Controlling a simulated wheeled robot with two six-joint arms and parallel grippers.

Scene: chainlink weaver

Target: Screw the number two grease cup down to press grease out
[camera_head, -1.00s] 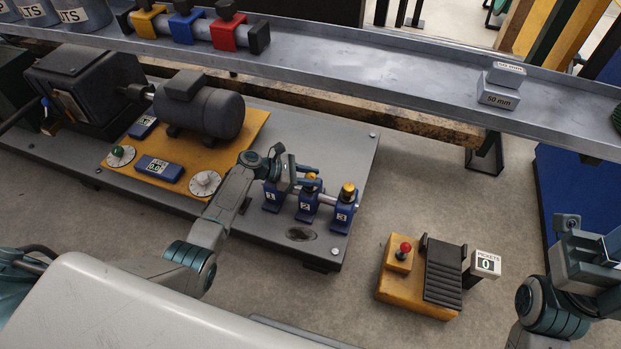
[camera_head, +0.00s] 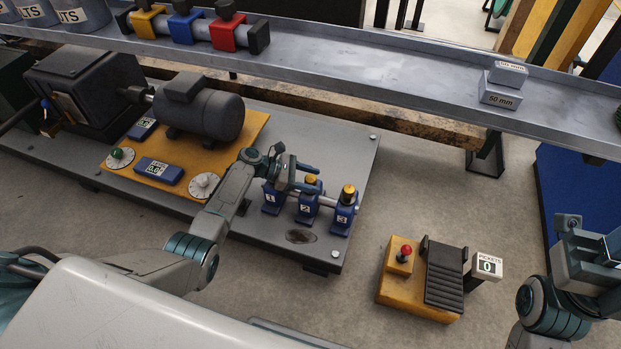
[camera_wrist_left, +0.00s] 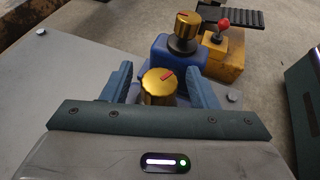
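The number two grease cup (camera_head: 307,206) is a blue block with a gold knurled cap, in the middle of a row of three on the grey plate. My left gripper (camera_head: 310,178) is at its cap. In the left wrist view the gold cap (camera_wrist_left: 158,86), with a red mark on top, stands between the two blue fingers, with narrow gaps on both sides, so the gripper is open around it. The number one cup (camera_head: 271,198) is left of it, its top hidden by my gripper. The number three cup (camera_head: 344,214) is to the right. My right gripper (camera_head: 598,250) is cut off at the right edge.
A yellow base with a red-knobbed lever (camera_head: 405,252) and a counter reading 0 (camera_head: 488,265) stands right of the plate. A motor (camera_head: 203,108) and dials sit left. A metal shelf (camera_head: 390,70) runs behind. The floor between plate and lever base is clear.

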